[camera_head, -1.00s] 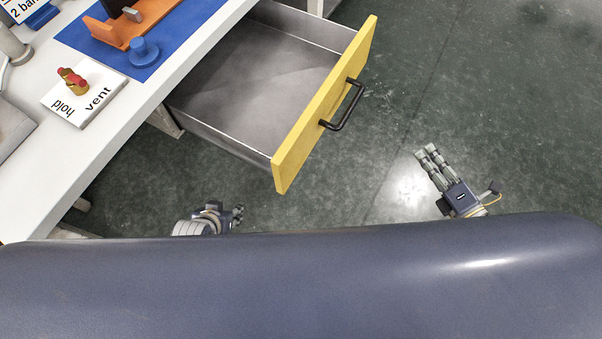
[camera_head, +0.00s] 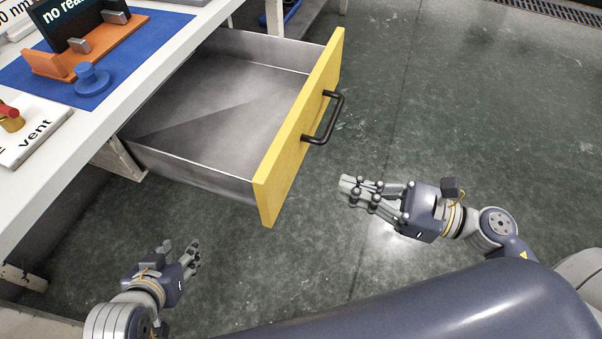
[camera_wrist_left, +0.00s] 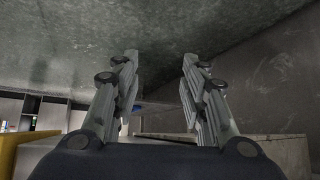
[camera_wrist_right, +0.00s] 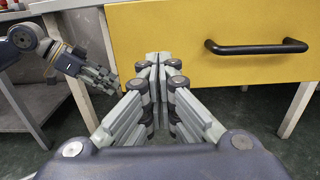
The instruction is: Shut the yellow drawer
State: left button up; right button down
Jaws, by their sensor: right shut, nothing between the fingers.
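The yellow drawer (camera_head: 299,128) stands far out from under the white bench, its grey metal inside empty. Its black bar handle (camera_head: 328,119) is on the front face. My right gripper (camera_head: 345,186) is shut and empty, to the right of the drawer front and apart from it in the head view. In the right wrist view its fingertips (camera_wrist_right: 158,58) point at the yellow front (camera_wrist_right: 200,40), left of the handle (camera_wrist_right: 256,47). My left gripper (camera_head: 180,250) is open and empty, low in front of the bench, left of the drawer.
The white bench (camera_head: 125,125) carries a blue mat (camera_head: 140,70), an orange stand (camera_head: 115,45), a blue knob-shaped piece (camera_head: 91,79) and a white block marked "vent" (camera_head: 38,125). The dark floor right of the drawer is clear.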

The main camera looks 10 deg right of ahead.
aim_at(286, 170)
jog(key=x, duration=0.8)
jog(key=shift+w+r+p, duration=0.1)
jog(key=shift+w+p, duration=0.05)
jog(key=shift+p, duration=0.25)
pick_arm(q)
jog(key=shift+s+a+f+g+y, duration=0.1)
jog(key=shift+s+a+f+g, duration=0.2)
jog(key=shift+s, duration=0.4)
jog(key=shift+s+a+f+g+y, duration=0.15)
jog(key=shift+s+f+g, duration=0.3)
jog(key=shift+s, duration=0.3)
jog(key=shift+s+a+f+g+y, duration=0.1)
jog(key=shift+s+a+f+g, duration=0.2)
jog(key=shift+s, duration=0.4)
pick_arm(e)
jog(key=shift+w+a, duration=0.35)
jog(key=shift+a, duration=0.2)
